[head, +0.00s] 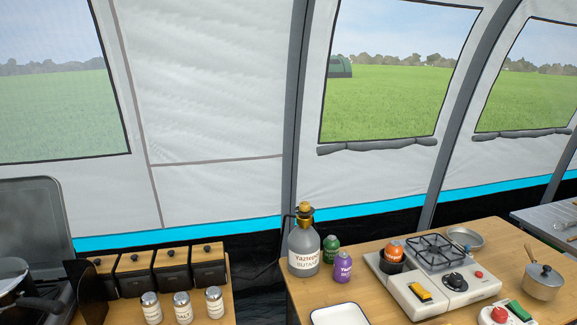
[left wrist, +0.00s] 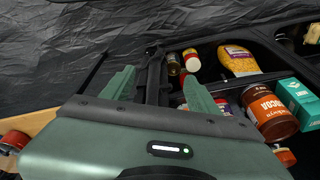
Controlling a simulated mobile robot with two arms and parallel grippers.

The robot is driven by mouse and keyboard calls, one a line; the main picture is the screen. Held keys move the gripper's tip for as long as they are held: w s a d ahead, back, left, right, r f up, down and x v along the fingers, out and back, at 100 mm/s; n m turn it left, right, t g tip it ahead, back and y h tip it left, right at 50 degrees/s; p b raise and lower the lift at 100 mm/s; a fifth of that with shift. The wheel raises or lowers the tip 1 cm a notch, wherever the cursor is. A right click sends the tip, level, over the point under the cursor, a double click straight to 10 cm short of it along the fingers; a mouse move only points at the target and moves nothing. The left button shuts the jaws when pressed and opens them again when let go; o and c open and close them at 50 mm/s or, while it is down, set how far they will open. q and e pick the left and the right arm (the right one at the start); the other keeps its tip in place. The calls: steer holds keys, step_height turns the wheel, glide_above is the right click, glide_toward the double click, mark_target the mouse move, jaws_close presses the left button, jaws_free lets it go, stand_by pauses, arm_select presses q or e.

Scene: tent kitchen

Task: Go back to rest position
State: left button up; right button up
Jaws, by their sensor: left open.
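My left gripper (left wrist: 160,85) shows in the left wrist view, with its two green fingers spread apart and nothing between them. Behind and to the right of it is a dark shelf or crate holding groceries, among them a cocoa tin (left wrist: 269,113), a yellow-labelled pack (left wrist: 239,61) and a teal box (left wrist: 300,100). The gripper body hides part of these goods. Neither gripper shows in the head view.
In the head view a wooden table (head: 375,299) at the right bears a camping stove (head: 408,292), a gas bottle (head: 304,250) and a pot (head: 543,281). A dark gap separates the two surfaces.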

arm_select(q)
steer(key=s+a+f+b, duration=0.1)
steer(key=s+f, duration=0.5)
steer(key=f, duration=0.3)
steer(key=s+a+f+g+b, duration=0.1)
steer(key=s+f+b, duration=0.1)
steer(key=s+f, duration=0.4)
steer(key=s+a+f+b, duration=0.1)
steer(key=s+f, duration=0.5)
steer(key=f, duration=0.6)
steer(key=shift+s+a+g+b, duration=0.15)
steer(key=shift+s+g+b, duration=0.15)
steer(key=shift+b, duration=0.3)
steer(key=shift+f, duration=0.1)
